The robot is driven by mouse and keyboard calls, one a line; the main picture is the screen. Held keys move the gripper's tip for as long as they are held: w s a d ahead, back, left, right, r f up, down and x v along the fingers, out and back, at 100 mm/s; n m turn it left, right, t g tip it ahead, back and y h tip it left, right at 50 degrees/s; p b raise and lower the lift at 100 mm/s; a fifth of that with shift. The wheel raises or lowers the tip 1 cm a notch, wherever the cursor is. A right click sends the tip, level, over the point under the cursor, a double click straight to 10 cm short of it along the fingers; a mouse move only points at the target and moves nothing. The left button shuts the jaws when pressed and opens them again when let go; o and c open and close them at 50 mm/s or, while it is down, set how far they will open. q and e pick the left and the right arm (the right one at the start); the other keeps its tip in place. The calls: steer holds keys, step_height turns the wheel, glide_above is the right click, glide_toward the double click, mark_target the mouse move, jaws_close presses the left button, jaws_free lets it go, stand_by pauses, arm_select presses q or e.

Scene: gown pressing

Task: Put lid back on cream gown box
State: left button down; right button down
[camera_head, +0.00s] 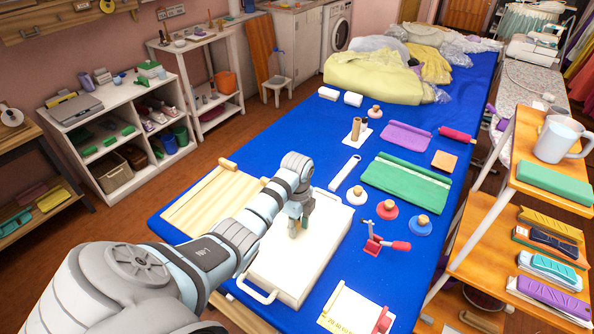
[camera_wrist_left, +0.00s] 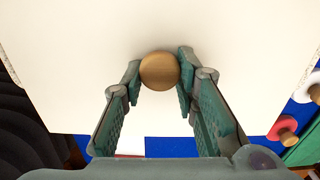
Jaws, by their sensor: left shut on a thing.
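The cream gown box (camera_head: 292,293) stands on the blue table, with a loop handle at its near left end and another at its far end. A flat cream lid (camera_head: 322,235) lies over its top; I cannot tell whether it rests fully on the rim. My left gripper (camera_head: 298,228) points down at the middle of the lid. In the left wrist view the gripper (camera_wrist_left: 160,78) is shut on the lid's round wooden knob (camera_wrist_left: 159,71), one finger on each side. The lid (camera_wrist_left: 80,60) fills most of that view. My right gripper is not in view.
A slatted wooden board (camera_head: 205,205) lies left of the box. To the right are several knobbed discs, a red clamp (camera_head: 385,243) and folded green cloth (camera_head: 405,183). A white sheet (camera_head: 350,312) lies near the front. Yellow garments (camera_head: 375,78) fill the far end.

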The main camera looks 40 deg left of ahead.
arm_select(q)
steer(key=shift+f, duration=0.25)
stand_by(0.8)
steer(key=c, duration=1.2)
jaws_free()
steer(key=shift+o, duration=0.2)
steer(key=o, duration=0.5)
steer(key=shift+c, duration=0.2)
steer(key=shift+r+p, duration=0.4)
steer(key=shift+r, duration=3.1)
jaws_close()
